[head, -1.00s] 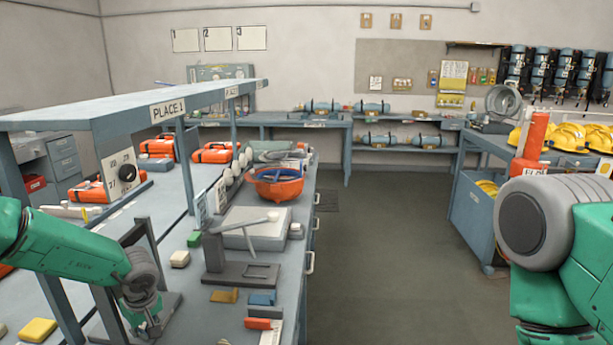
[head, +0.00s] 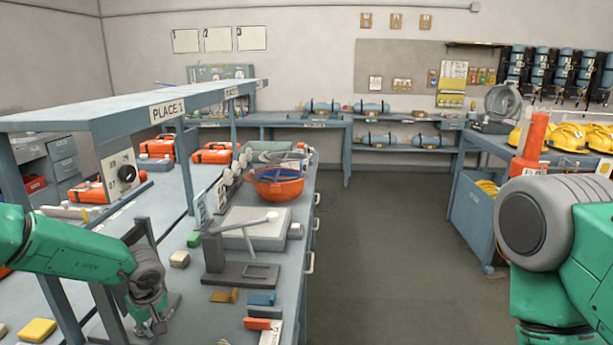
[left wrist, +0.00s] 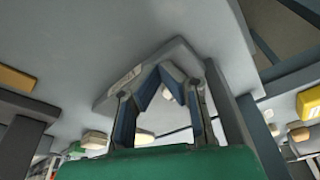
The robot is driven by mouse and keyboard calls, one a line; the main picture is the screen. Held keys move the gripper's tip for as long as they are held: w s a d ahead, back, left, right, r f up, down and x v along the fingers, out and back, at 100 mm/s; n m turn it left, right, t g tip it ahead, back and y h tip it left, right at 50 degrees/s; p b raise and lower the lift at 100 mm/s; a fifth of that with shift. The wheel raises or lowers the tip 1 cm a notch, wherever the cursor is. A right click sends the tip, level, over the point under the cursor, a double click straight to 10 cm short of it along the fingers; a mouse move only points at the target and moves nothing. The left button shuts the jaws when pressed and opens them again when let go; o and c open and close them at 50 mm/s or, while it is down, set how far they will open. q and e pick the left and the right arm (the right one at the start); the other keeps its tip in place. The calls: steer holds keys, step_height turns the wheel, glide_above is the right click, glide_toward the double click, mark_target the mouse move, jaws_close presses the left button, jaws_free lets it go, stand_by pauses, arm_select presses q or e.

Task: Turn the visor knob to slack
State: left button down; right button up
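A round black knob (head: 127,173) sits on a pale upright panel (head: 118,170) under the shelf at the left. The marks around it are too small to read, and I cannot tell if it is the visor knob. My left gripper (head: 156,326) is low over the near bench, in front of and apart from that panel. In the left wrist view its two blue-padded fingers (left wrist: 161,84) are apart with nothing held between them. Behind them is a grey stand base (left wrist: 112,88) with a small unreadable label. My right arm enters at the right, but its gripper is out of frame.
A grey frame stand (head: 148,232) is right beside my left wrist. The shelf marked PLACE 1 (head: 60,113) overhangs the bench. A grey bracket (head: 240,273), small coloured blocks and an orange helmet (head: 277,186) lie to the right. The floor aisle is clear.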

arm_select(q)
steer(key=shift+w+r, duration=0.1)
steer(key=shift+d, duration=0.25)
step_height(320, 180, up, 6)
steer(key=p, duration=0.5)
